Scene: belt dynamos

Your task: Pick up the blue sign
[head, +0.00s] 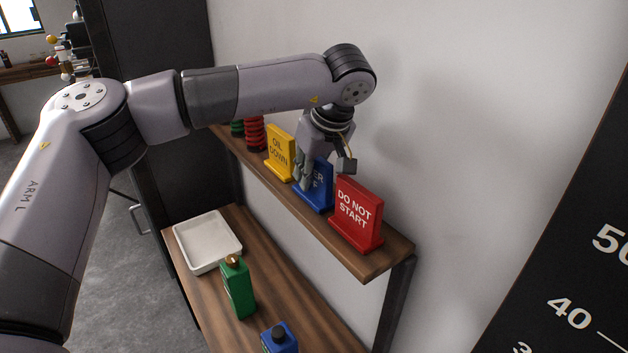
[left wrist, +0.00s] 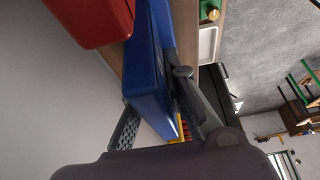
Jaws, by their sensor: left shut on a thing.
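The blue sign (head: 319,196) stands upright on the wooden shelf, between a yellow sign and a red sign. My left gripper (head: 325,170) reaches down over it from above and is shut on it, with a finger in front hiding part of its lettering. In the left wrist view the blue sign (left wrist: 150,70) lies between the fingers of my left gripper (left wrist: 155,110). My right gripper is in neither view.
The red "DO NOT START" sign (head: 357,214) stands close on the right, the yellow sign (head: 280,152) on the left. Red coils (head: 254,133) stand farther along the shelf (head: 330,233). Below, a white tray (head: 207,240), a green bottle (head: 238,287) and a blue bottle (head: 279,341) stand on a wooden surface.

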